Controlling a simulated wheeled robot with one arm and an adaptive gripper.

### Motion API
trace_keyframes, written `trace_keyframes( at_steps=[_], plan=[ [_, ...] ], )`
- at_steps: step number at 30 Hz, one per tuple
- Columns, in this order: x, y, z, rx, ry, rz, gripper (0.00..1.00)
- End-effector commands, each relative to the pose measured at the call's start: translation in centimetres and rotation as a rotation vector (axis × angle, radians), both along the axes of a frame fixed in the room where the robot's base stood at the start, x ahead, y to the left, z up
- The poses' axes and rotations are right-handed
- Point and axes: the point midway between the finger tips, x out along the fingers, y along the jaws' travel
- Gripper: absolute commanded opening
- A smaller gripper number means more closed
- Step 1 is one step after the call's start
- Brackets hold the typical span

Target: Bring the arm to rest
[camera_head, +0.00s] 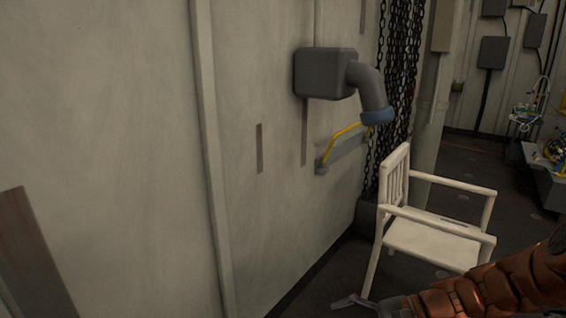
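My arm (480,295), in a segmented orange-brown cover, reaches in from the lower right corner. It ends in a dark grey wrist low in the picture. My gripper (345,301) is a small grey shape at the bottom edge, left of the wrist. It appears in front of the foot of the white chair; I cannot tell whether they touch. The gripper is partly cut off and too small to show whether its fingers are open or shut. I see nothing held in it.
A white armchair (432,242) stands close behind my arm. A grey wall box (325,73) carries a bent pipe with a blue end (378,116). A yellow bar (342,134) is below. Black chains (402,50) hang beside a post. A cluttered bench (545,175) stands far right.

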Motion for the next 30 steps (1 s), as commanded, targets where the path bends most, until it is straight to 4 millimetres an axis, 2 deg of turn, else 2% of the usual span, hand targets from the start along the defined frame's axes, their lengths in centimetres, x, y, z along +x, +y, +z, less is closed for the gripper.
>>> trace_keyframes(
  at_steps=[1, 7, 13, 20, 30],
  plan=[
    [-1.3, 0.9, 2.0, -0.045, -0.017, 0.057, 0.84],
    [-6.3, 2.8, 5.3, -0.217, -0.063, 0.259, 0.84],
    [-11.0, 3.0, 8.4, -0.393, -0.114, 0.443, 0.84],
    [-15.4, 1.4, 12.1, -0.603, -0.187, 0.627, 0.84],
    [-19.8, -3.1, 18.1, -0.907, -0.297, 0.839, 0.84]
  ],
)
